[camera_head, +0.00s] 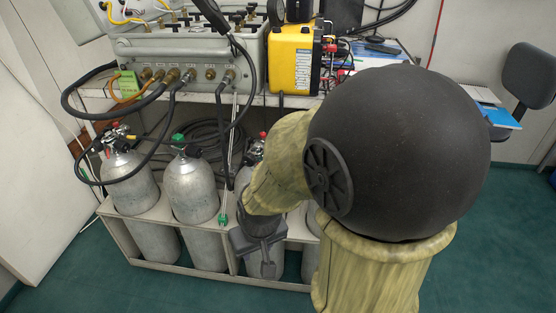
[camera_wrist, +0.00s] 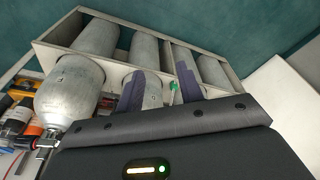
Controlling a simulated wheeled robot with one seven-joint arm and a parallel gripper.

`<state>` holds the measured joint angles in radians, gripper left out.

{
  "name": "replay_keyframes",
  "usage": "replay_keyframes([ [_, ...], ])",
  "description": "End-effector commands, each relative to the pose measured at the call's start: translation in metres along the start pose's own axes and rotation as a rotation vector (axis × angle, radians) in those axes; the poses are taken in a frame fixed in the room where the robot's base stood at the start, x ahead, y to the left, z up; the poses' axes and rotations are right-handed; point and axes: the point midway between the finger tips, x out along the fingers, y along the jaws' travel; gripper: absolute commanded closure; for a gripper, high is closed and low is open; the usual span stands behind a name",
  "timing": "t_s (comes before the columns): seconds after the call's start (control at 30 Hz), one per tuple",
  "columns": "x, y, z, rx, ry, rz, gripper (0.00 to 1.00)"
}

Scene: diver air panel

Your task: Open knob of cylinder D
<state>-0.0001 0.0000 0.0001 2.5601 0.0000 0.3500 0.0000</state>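Gray cylinders stand in a rack (camera_head: 180,268). At the left end, one cylinder (camera_head: 130,180) has a red knob (camera_head: 115,124), and the one beside it (camera_head: 190,190) has a green knob (camera_head: 178,137).
A gray air panel (camera_head: 190,50) and yellow box (camera_head: 291,58) sit on the bench above the cylinders. Black hoses (camera_head: 68,100) loop from panel to valves. A green-ended line (camera_head: 223,218) hangs by the rack. Green floor (camera_head: 70,270) is clear at left.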

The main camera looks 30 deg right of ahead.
Motion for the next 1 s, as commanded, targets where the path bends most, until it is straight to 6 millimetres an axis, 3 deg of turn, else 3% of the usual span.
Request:
replay_keyframes([
  [0.03,0.000,0.000,0.000,0.000,0.000,0.000,0.54],
  [0.1,0.001,0.002,-0.001,0.006,0.002,0.003,0.41],
  [0.27,0.012,0.019,-0.011,0.056,0.015,0.027,0.41],
  [0.57,0.060,0.073,-0.042,0.249,0.095,0.021,0.41],
  [0.8,0.097,0.106,-0.059,0.447,0.188,-0.112,0.41],
  [1.0,0.115,0.128,-0.072,0.646,0.287,-0.298,0.41],
])
